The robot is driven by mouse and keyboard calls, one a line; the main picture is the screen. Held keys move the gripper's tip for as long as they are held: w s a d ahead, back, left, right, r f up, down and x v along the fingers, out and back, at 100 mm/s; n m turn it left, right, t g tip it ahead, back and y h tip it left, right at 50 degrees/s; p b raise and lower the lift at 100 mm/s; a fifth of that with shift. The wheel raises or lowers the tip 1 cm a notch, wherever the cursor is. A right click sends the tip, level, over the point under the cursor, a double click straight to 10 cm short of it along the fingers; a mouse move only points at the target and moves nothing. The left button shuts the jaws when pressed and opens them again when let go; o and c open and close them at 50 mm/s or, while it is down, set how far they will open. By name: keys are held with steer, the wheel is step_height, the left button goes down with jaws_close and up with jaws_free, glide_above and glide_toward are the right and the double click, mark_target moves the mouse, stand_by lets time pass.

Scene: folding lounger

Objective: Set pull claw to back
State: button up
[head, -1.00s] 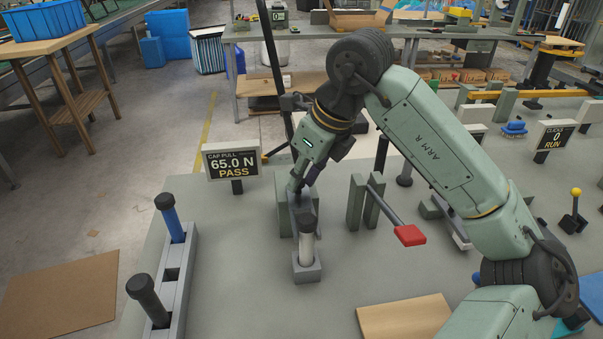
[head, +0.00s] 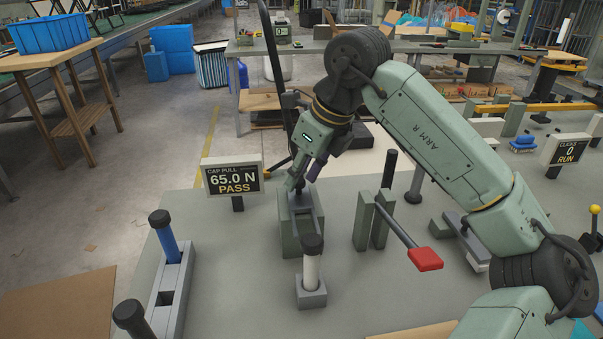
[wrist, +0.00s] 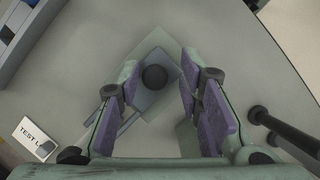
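The pull claw appears to be the grey sliding plate with a round black knob in the wrist view (wrist: 154,77). In the head view it sits in a green-grey fixture (head: 312,235) on the bench, at the far end of the slot, partly hidden by my gripper. My gripper (head: 297,187) points down over that far end. In the wrist view my gripper's purple-padded fingers (wrist: 172,105) are spread apart, with the knob between and beyond them. A gap shows on both sides of the knob.
A display reading 65.0 N PASS (head: 233,178) stands behind left. A rack with blue and black handles (head: 170,285) is at left.

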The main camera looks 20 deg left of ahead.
steer(key=shift+o, duration=0.6)
steer(key=v, duration=1.2)
